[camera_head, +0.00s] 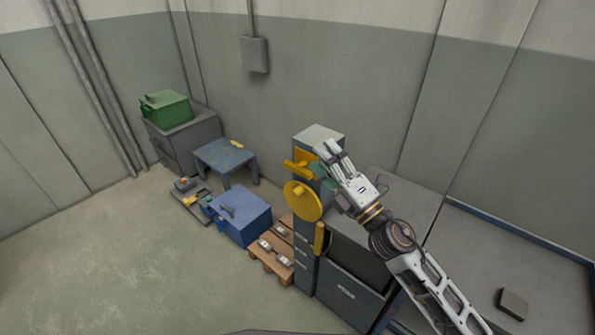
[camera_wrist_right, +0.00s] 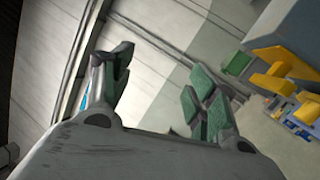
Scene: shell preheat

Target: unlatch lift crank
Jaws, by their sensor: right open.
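A grey post-like cabinet (camera_head: 304,258) carries a yellow round disc (camera_head: 303,201), a yellow bracket (camera_head: 299,163) above it and a yellow handle (camera_head: 319,239) below it. I cannot tell which yellow part is the latch. My right gripper (camera_head: 325,164) is at the top of the post, just right of the yellow bracket. In the right wrist view its green-padded fingers (camera_wrist_right: 160,90) are spread apart with nothing between them. There the yellow parts (camera_wrist_right: 280,75) show to the right of the fingers, outside them. My left gripper is not in view.
A blue toolbox (camera_head: 243,222) and a wooden pallet (camera_head: 270,268) with metal pieces stand on the floor left of the post. A blue stool (camera_head: 226,157) and a green box (camera_head: 167,108) on a grey cabinet are farther back. A grey bench (camera_head: 500,240) lies at right.

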